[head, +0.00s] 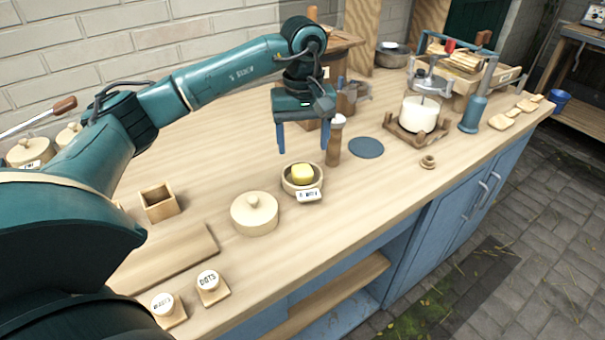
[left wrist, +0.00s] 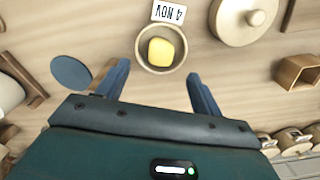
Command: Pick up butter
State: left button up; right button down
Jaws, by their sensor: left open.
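The butter (head: 302,173) is a small yellow lump lying in a round wooden bowl (head: 289,186) on the counter, with a white date label on the bowl's front. In the left wrist view the butter (left wrist: 160,51) sits in its bowl (left wrist: 142,64) ahead of the fingertips, and the label reads "4 NOV". My left gripper (head: 305,150) is open and empty, with its blue fingers pointing down above the counter. It is above and behind the bowl in the head view, apart from the butter. My right gripper is not in view.
A round lidded wooden pot (head: 255,214) stands just left of the bowl. A wooden pepper-mill-like cylinder (head: 335,145) stands close beside the right finger. A blue-grey disc (head: 366,147) lies to the right. A small square wooden box (head: 159,202) stands left.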

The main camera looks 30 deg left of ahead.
aim_at(302, 171)
pick_arm(q)
jog(key=shift+s+f+p, duration=0.15)
jog(key=shift+f+p, duration=0.15)
jog(key=shift+f, duration=2.7)
jog(key=shift+c, duration=0.6)
jog(key=c, duration=0.9)
